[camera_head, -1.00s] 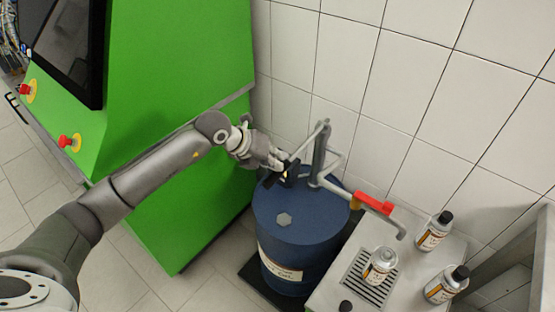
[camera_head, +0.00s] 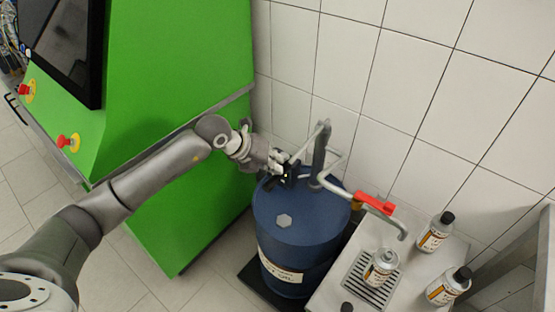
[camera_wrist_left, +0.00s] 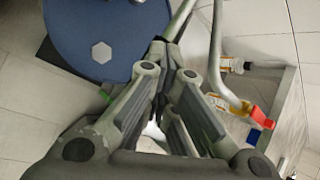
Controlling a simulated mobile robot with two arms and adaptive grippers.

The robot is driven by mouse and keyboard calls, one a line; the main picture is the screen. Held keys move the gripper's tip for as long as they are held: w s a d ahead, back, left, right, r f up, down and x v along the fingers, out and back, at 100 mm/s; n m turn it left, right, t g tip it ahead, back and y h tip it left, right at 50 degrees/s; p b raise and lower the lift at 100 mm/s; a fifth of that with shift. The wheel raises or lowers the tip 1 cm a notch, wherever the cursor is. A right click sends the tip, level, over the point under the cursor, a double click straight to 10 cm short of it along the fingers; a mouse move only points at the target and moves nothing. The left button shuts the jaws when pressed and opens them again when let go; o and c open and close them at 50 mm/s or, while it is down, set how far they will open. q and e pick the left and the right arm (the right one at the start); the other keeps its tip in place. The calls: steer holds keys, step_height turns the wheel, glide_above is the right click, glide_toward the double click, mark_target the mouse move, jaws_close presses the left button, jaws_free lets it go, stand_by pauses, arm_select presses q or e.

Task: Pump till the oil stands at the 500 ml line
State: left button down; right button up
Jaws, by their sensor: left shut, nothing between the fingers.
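The pump's lever (camera_head: 308,143) slopes down toward my left gripper. My left gripper (camera_head: 288,173) is shut and empty above the drum's back edge, close to the lever's lower end; I cannot tell if they touch. The outlet pipe (camera_head: 402,230) has a red valve handle (camera_head: 375,203) and ends above an uncapped bottle (camera_head: 381,266) on a grate. The oil level in it cannot be read. In the left wrist view the gripper's fingers (camera_wrist_left: 170,45) meet beside the drum (camera_wrist_left: 110,35).
Two black-capped bottles (camera_head: 435,232) (camera_head: 448,286) stand on the steel bench (camera_head: 330,292), right of the grate (camera_head: 362,290). A green cabinet (camera_head: 180,80) with red buttons stands left of the drum. A tiled wall (camera_head: 390,90) is close behind the pump.

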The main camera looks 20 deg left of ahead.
arm_select(q)
steer(key=shift+s+a+f+b, duration=0.1)
steer(key=shift+s+f+b, duration=0.05)
steer(key=shift+f+b, duration=0.65)
steer(key=shift+s+f+b, duration=0.1)
steer(key=shift+f+b, duration=0.4)
steer(key=shift+f, duration=0.55)
stand_by(1.1)
steer(key=shift+r, duration=0.15)
stand_by(0.4)
step_height(320, 180, up, 10)
steer(key=w+p, duration=0.1)
steer(key=p, duration=0.5)
steer(key=shift+d, duration=0.2)
stand_by(0.6)
steer(key=shift+w, duration=0.1)
steer(key=r+p, duration=0.1)
steer(key=r, duration=0.1)
steer(key=r+p, duration=0.2)
steer(key=r, duration=0.1)
steer(key=shift+w+d, duration=0.1)
steer(key=shift+w, duration=0.1)
stand_by(0.9)
